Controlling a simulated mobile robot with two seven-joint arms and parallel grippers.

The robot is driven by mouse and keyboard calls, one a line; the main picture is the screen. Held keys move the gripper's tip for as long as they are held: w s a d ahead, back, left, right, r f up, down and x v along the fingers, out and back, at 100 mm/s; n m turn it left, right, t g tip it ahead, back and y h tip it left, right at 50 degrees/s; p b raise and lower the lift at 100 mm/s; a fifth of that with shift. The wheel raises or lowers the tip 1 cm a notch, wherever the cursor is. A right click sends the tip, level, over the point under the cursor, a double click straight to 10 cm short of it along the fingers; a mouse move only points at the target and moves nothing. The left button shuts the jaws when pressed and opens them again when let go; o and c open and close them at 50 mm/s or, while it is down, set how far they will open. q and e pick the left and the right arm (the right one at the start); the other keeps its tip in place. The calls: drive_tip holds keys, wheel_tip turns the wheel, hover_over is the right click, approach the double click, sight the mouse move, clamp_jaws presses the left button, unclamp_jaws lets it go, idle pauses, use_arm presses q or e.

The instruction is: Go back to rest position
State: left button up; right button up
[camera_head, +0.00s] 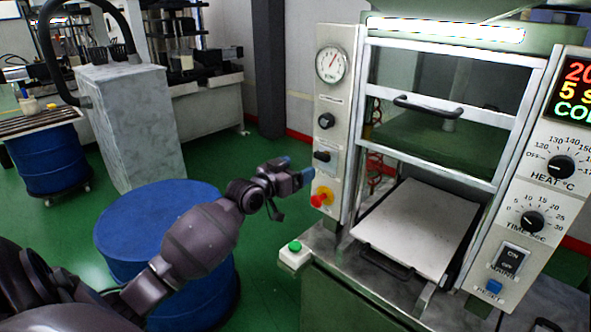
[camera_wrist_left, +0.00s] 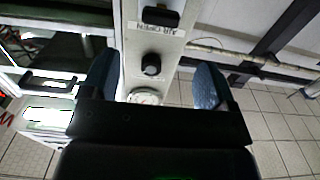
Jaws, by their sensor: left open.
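My left gripper (camera_head: 294,170) is in the middle of the head view, at the left side of the press's left panel (camera_head: 325,150). Its blue-tipped fingers are apart and nothing is between them. In the left wrist view the two blue fingers (camera_wrist_left: 156,80) stand wide apart in front of the panel with its black knobs (camera_wrist_left: 151,64) and round gauge (camera_wrist_left: 145,96). Whether the fingers touch the panel cannot be told. My right gripper does not show in either view.
The press has a raised guard with a black handle (camera_head: 425,106) and a pale plate (camera_head: 418,226) below. A red knob (camera_head: 321,197) and green button (camera_head: 294,246) are close to my left gripper. A blue drum (camera_head: 150,205) stands under my left arm. Green floor lies behind.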

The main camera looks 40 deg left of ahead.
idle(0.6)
use_arm(q)
drive_tip(key=s+d+f+m+g, duration=0.1)
drive_tip(key=s+d+f, duration=0.4)
drive_tip(key=f, duration=0.2)
drive_tip(key=s+d+f+m+g, duration=0.1)
drive_tip(key=s+d+f, duration=0.4)
drive_tip(key=f, duration=0.3)
drive_tip(key=s+d+f+n+g, duration=0.1)
drive_tip(key=s+d+f+g, duration=0.1)
drive_tip(key=s+f, duration=0.4)
drive_tip(key=s+d+f+g+y, duration=0.1)
drive_tip(key=s+d+f, duration=0.4)
drive_tip(key=s, duration=0.7)
wheel_tip(320, 180, down, 3)
drive_tip(key=shift+r+n+g, duration=0.2)
drive_tip(key=shift+n+g, duration=0.2)
drive_tip(key=shift+g, duration=0.2)
drive_tip(key=shift+s+f, duration=0.1)
drive_tip(key=shift+s, duration=0.15)
drive_tip(key=shift+c, duration=0.2)
